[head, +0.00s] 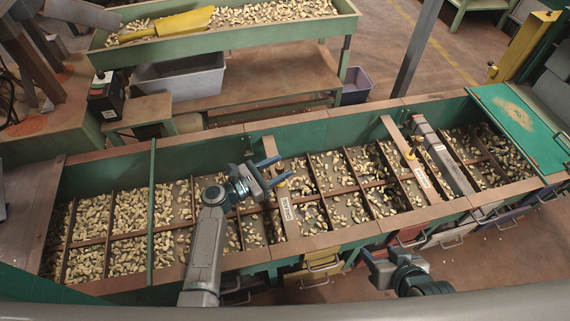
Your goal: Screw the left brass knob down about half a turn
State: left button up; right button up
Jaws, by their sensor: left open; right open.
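My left gripper (285,166) is open over the left crossbar (276,190) of the long green hopper, its blue fingers pointing right. No left brass knob can be made out; my gripper and wrist cover part of that crossbar. A small brass-coloured knob (410,153) shows on the right crossbar (394,140), well to the right of my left gripper. My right gripper (376,254) is open and low in front of the hopper's near edge, only partly in view, away from both crossbars.
The green hopper (100,165) has dividers and many nuts in its compartments. A grey bar (440,155) lies across its right part, beside a green lid (520,120). Drawers with handles (322,264) stick out below the near edge. Behind stands a nut tray with a yellow scoop (185,22).

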pick_arm(q)
jog(key=shift+x, duration=1.35)
jog(key=c, duration=1)
